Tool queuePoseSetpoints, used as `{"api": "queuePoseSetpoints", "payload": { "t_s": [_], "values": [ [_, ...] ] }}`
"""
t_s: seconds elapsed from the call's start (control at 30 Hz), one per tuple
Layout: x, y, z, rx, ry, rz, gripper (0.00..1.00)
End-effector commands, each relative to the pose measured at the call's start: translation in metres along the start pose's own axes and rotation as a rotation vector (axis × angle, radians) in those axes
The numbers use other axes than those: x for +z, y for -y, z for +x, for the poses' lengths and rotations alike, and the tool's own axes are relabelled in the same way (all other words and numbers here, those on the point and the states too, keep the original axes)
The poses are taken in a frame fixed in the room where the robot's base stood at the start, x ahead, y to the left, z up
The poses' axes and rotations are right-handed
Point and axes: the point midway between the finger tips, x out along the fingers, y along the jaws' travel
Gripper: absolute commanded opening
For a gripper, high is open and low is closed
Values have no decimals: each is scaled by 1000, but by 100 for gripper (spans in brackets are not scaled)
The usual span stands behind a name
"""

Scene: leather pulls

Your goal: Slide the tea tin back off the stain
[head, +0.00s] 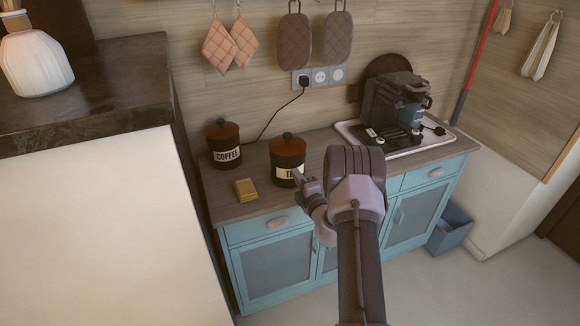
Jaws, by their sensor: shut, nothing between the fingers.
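The tea tin (287,155), dark with a reddish-brown lid, black knob and pale label, stands upright on the wooden counter (242,207). The first part of its label shows; my gripper covers the rest. My gripper (298,176) is shut and empty, with its tips at the tin's front right side. I cannot tell whether they touch the tin. I see no stain on the bare counter; the area behind my gripper and under the tin is hidden.
A coffee tin (225,144) stands to the left, and a yellow block, perhaps a sponge (246,189), lies near the front edge. A coffee machine (394,108) stands on a white tray (412,152) at right. A cord (272,121) hangs behind the tins.

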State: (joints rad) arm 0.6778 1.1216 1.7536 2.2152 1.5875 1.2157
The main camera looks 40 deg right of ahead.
Motion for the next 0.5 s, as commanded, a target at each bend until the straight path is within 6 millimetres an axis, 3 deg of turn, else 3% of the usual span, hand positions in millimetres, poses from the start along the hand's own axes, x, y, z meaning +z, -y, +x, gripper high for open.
{"api": "queuePoseSetpoints", "payload": {
  "t_s": [0.5],
  "values": [
    [0, 0, 26, 0, -1, -1, 0]
  ]
}}
